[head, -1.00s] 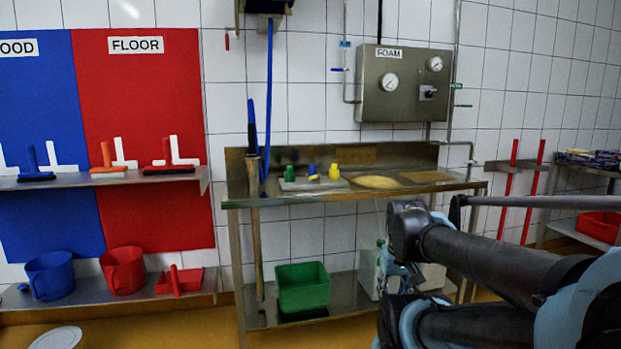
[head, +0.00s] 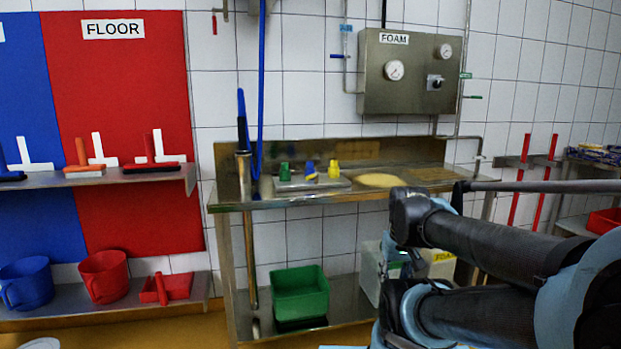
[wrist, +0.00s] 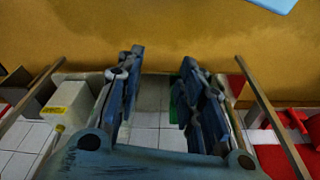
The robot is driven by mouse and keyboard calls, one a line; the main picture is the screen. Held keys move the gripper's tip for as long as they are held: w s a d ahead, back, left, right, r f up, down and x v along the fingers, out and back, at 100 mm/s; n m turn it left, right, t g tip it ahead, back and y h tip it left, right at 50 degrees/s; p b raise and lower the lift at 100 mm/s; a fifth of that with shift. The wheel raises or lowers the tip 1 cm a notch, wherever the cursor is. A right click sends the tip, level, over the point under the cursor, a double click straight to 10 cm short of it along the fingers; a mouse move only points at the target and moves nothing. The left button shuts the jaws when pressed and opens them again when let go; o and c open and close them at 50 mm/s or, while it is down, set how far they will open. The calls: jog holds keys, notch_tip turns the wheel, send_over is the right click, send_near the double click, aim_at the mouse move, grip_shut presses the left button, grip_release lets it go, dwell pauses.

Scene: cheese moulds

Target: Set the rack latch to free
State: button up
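I cannot pick out a rack latch in either view. A wall rack with two red-handled tools (head: 535,180) hangs at the right of the head view, but no latch on it can be made out. My gripper (wrist: 162,60) is open in the wrist view, with its two fingers well apart and nothing between them. In the head view my arm reaches in from the right, in front of the steel bench (head: 235,205), and the gripper's fingertips are not clear there.
A steel FOAM box (head: 410,75) is on the wall above the bench. A green bin (head: 300,292) and white containers (head: 440,264) stand on the lower shelf. Red and blue jugs (head: 103,276) are on the left shelf. Yellow floor (wrist: 160,35) shows clear in the wrist view.

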jog(key=w+a+r+m+y, duration=0.1)
jog(key=w+a+r+y, duration=0.3)
jog(key=w+a+r, duration=0.4)
jog(key=m+y, duration=0.1)
jog(key=y, duration=1.1)
send_near(312, 177)
jog(key=shift+g, duration=0.3)
jog(key=a, duration=0.3)
jog(key=w+a+f, duration=0.1)
jog(key=a, duration=0.6)
jog(key=shift+w+a+f, duration=0.25)
jog(key=shift+w+f, duration=0.05)
jog(key=shift+f, duration=0.05)
grip_shut()
